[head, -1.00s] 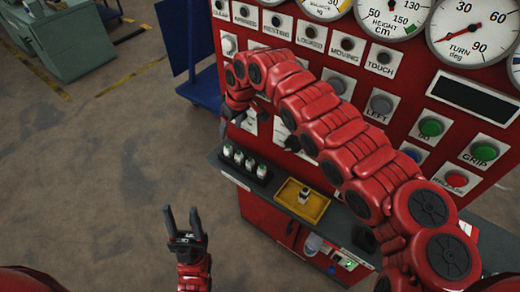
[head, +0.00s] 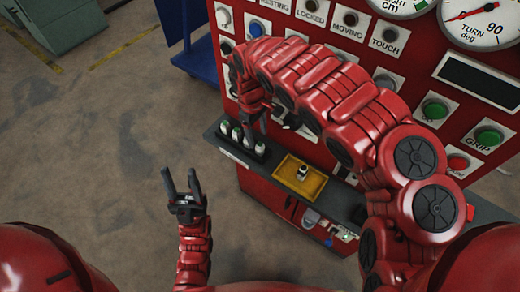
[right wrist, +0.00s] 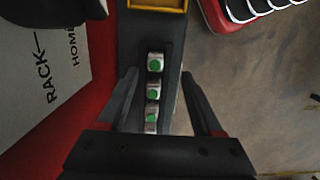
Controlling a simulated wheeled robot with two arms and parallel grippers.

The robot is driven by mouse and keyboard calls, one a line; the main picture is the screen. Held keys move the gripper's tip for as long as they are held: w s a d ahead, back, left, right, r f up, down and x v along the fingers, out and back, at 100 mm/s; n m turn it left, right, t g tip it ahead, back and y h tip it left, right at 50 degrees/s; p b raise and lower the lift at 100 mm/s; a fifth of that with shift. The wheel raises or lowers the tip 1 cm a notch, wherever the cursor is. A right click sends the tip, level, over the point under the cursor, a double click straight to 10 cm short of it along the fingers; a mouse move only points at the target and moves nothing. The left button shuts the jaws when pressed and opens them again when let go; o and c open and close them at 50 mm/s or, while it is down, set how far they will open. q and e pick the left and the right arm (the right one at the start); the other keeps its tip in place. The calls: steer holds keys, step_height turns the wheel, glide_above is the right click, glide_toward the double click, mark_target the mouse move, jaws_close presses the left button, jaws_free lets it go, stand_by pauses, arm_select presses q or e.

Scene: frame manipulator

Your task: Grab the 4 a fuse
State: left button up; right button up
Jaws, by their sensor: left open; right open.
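Several small white fuses with green ends stand in a row in a black rack (head: 233,151). The right wrist view shows three of them, including a middle fuse (right wrist: 154,90); no rating is readable. My left gripper (head: 181,180) is open and empty over the floor, left of the shelf.
The rack and tray stand on a narrow dark shelf (head: 273,163) in front of a red panel (head: 325,60) with buttons and gauges. A blue board (head: 183,18) stands left of the panel. The floor (head: 90,150) on the left is clear.

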mark_target(260, 145)
steer(key=shift+f, duration=0.75)
steer(key=shift+d+f+p, duration=0.15)
steer(key=shift+f+p, duration=0.2)
steer(key=shift+f, duration=0.1)
steer(key=shift+w+d+f+p, duration=0.15)
steer(key=shift+f+p, duration=0.15)
steer(key=shift+f, duration=0.75)
steer(key=shift+s+d+f+p, duration=0.15)
steer(key=shift+f+p, duration=0.1)
steer(key=shift+f, duration=0.8)
steer(key=shift+w, duration=0.1)
jaws_close()
